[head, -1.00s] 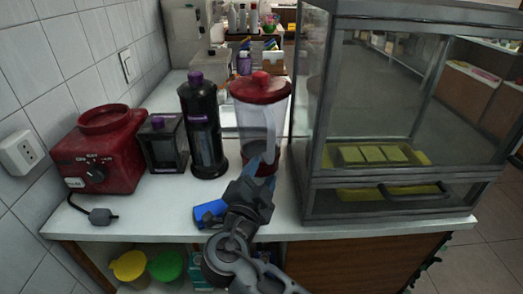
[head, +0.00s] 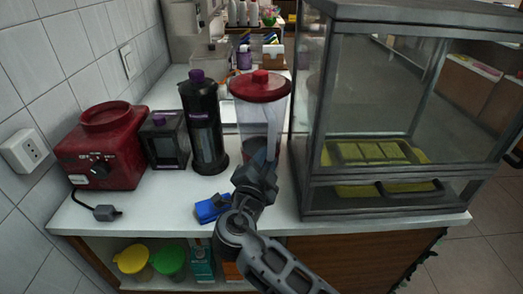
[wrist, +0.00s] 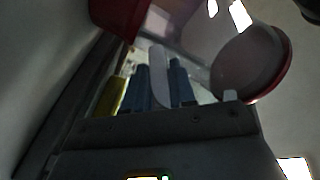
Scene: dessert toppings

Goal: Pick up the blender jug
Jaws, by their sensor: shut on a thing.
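The blender jug (head: 256,118) is clear with a red lid and a red bottom. It stands upright on the white counter, between the black dispenser and the glass case. My gripper (head: 262,162) is at the jug's near side, low down, and hides part of its bottom. In the wrist view, the blue fingers (wrist: 158,85) are shut on a pale upright strip, which looks like the jug's handle. The jug's round red-rimmed end (wrist: 250,62) shows at the right there. Whether the jug's bottom touches the counter is hidden.
The red blender base (head: 100,150) and a small dark box-like container (head: 165,142) stand at the left. The black dispenser (head: 204,125) is close left of the jug. The glass case (head: 385,110) is close on the right. A blue item (head: 212,208) lies near the front edge.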

